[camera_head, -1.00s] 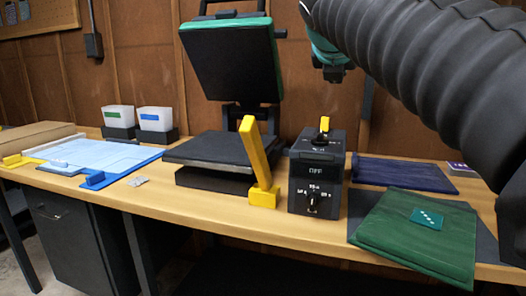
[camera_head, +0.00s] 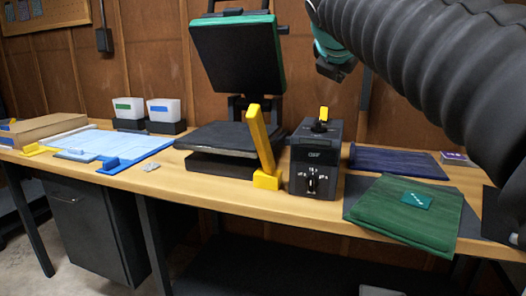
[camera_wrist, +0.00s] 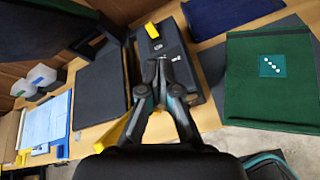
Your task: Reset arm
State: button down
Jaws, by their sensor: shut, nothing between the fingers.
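My gripper (camera_wrist: 161,72) is shut and empty in the wrist view, its fingertips together above the dark control box (camera_wrist: 178,60). In the head view my arm reaches in from the upper right, and its end shows above and right of the control box (camera_head: 316,160); the fingers are hard to make out there. The box has a yellow switch (camera_head: 323,114) on top and a dial (camera_head: 312,183) on its front marked OFF.
A heat press stands open, its padded upper plate (camera_head: 238,55) raised and a yellow lever (camera_head: 260,140) in front. A green cloth (camera_head: 405,213) lies on a dark mat at right, a blue cloth (camera_head: 396,161) behind. Two white bins (camera_head: 164,110) and a blue board (camera_head: 135,163) are at left.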

jog(key=s+a+f+m+g+y, duration=0.1)
jog(key=s+f+m+g, duration=0.15)
jog(key=f+m, duration=0.65)
jog(key=s+a+f+m+g+y, duration=0.1)
jog(key=s+f+m, duration=0.2)
jog(key=f+m, duration=0.5)
jog(key=s+d+f+m+g+y, duration=0.1)
jog(key=s+d+f+m+g, duration=0.2)
jog(key=s+f+m, duration=0.7)
jog(key=shift+s+f+y, duration=0.4)
jog(key=shift+s+f, duration=4.7)
jog(key=shift+f, duration=0.95)
